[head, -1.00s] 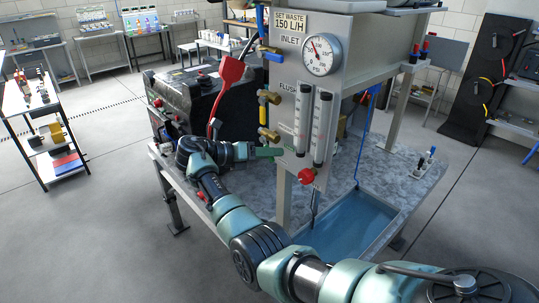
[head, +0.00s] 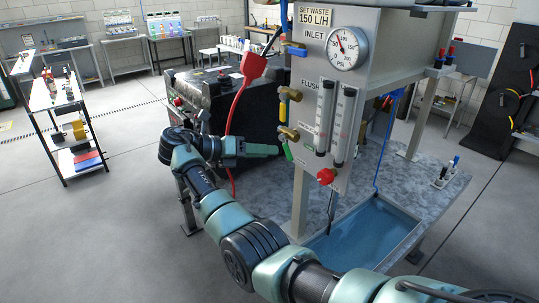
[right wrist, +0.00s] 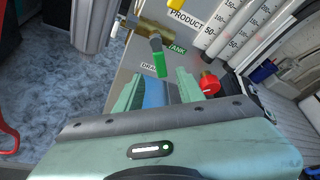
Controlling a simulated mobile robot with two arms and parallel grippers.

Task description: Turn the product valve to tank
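The product valve (head: 289,133) is a brass valve low on the grey panel, with a green handle (head: 288,152). In the right wrist view the green handle (right wrist: 159,64) points down, close to the DRAIN label (right wrist: 150,68). The green TANK label (right wrist: 176,48) is to the right of the handle. My right gripper (head: 278,151) is just left of the handle in the head view. Touching cannot be told. My left gripper is not in view.
A yellow-handled valve (head: 284,105) and a blue-handled valve (head: 297,50) sit above on the panel. A red knob (head: 326,176) is below right, beneath two clear flow tubes (head: 335,122). A blue basin (head: 365,235) lies below.

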